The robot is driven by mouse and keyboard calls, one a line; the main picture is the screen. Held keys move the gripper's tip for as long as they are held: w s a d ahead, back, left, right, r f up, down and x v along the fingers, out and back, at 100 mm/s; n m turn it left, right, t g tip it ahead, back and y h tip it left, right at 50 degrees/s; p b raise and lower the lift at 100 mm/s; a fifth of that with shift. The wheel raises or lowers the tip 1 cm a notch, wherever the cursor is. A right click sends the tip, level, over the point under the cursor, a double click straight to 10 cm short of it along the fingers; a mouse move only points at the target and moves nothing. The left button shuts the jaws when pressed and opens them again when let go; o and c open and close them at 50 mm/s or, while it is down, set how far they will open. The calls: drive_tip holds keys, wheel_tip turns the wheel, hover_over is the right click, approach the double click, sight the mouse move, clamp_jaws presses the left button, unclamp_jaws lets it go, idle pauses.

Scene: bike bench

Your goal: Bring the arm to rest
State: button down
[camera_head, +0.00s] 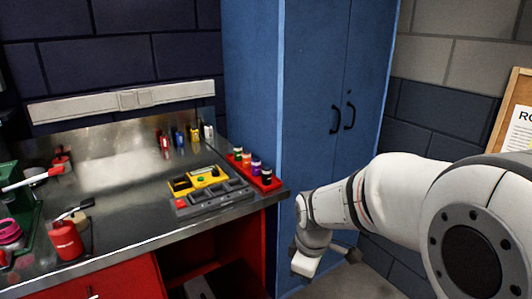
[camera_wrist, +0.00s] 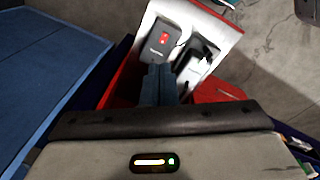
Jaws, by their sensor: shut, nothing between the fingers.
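My white arm (camera_head: 385,203) reaches from the right side of the head view, in front of the blue cabinet. Its wrist end hangs just right of the workbench's front corner, apart from the bench top. The fingers are hard to make out in the head view. In the wrist view my gripper (camera_wrist: 158,75) shows its two fingers together, with nothing held between them. They point toward a white surface bearing a dark device with a red switch (camera_wrist: 164,37).
The steel-topped workbench (camera_head: 130,228) carries a grey tray (camera_head: 212,198), a yellow holder (camera_head: 199,178), a red rack of small bottles (camera_head: 266,181) and a red can (camera_head: 66,240). The blue cabinet (camera_head: 310,90) stands behind my arm. A red container edge (camera_wrist: 122,88) lies below my gripper.

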drive_tip(key=s+d+r+m+p, duration=0.2)
drive_tip(key=s+r+m+p, duration=0.1)
drive_tip(key=s+r+m, duration=0.3)
drive_tip(key=s+d+r+m+t+p, duration=0.1)
drive_tip(key=s+d+r+m+p, duration=0.2)
drive_tip(key=s+r+m, duration=0.3)
drive_tip(key=shift+d+r+m+t, duration=0.3)
drive_tip(key=shift+d+r+m, duration=0.1)
drive_tip(key=shift+r, duration=0.3)
drive_tip(key=c, duration=2.2)
unclamp_jaws()
drive_tip(key=shift+a, duration=0.1)
